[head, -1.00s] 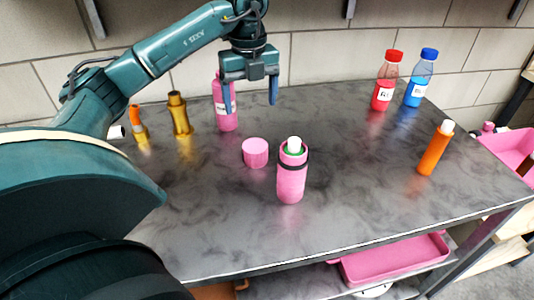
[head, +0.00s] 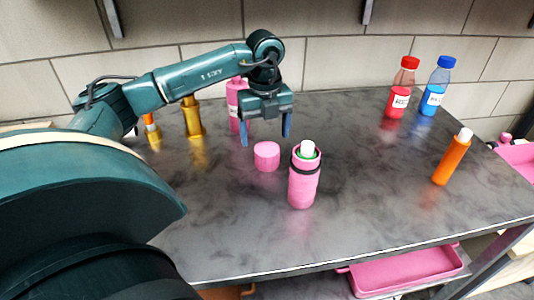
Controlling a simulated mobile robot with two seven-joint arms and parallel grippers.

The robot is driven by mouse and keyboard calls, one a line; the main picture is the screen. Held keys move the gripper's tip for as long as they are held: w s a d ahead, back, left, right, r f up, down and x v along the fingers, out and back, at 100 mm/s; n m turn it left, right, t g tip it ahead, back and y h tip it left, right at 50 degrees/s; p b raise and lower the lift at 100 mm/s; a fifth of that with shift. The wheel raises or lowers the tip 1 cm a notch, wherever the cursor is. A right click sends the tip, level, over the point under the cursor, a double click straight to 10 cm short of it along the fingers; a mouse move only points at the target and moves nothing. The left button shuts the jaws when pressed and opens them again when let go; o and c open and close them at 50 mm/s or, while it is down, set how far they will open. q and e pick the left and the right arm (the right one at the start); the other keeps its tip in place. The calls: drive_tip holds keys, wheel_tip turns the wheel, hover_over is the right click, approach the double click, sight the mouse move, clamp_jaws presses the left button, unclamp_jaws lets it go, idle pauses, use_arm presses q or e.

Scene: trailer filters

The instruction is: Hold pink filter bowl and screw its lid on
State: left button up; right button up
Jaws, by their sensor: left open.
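The pink filter bowl (head: 303,184) stands upright near the middle of the grey table. It has a black band near its open top, and a white filter cartridge (head: 308,149) with a green ring sticks up out of it. The pink lid (head: 267,157), a short cylinder, sits on the table to the left of the bowl and apart from it. My left gripper (head: 266,141) is open and points down, empty, above and slightly behind the lid. My right gripper is not in view.
A pink bottle (head: 237,105) stands behind my left gripper, with brass fittings (head: 194,119) to its left. A red bottle (head: 399,92) and a blue bottle (head: 434,90) stand at the back right. An orange cylinder (head: 452,160) stands near the right edge. The table front (head: 400,210) is clear.

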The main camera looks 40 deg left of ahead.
sight(267, 149)
use_arm(q)
drive_tip(key=f, duration=0.4)
drive_tip(key=shift+d, duration=0.35)
drive_tip(key=shift+f, duration=0.65)
drive_tip(key=c, duration=1)
wheel_tip(267, 149, up, 10)
drive_tip(key=shift+r+p, duration=0.1)
drive_tip(key=shift+p, duration=0.2)
drive_tip(key=shift+c, duration=0.2)
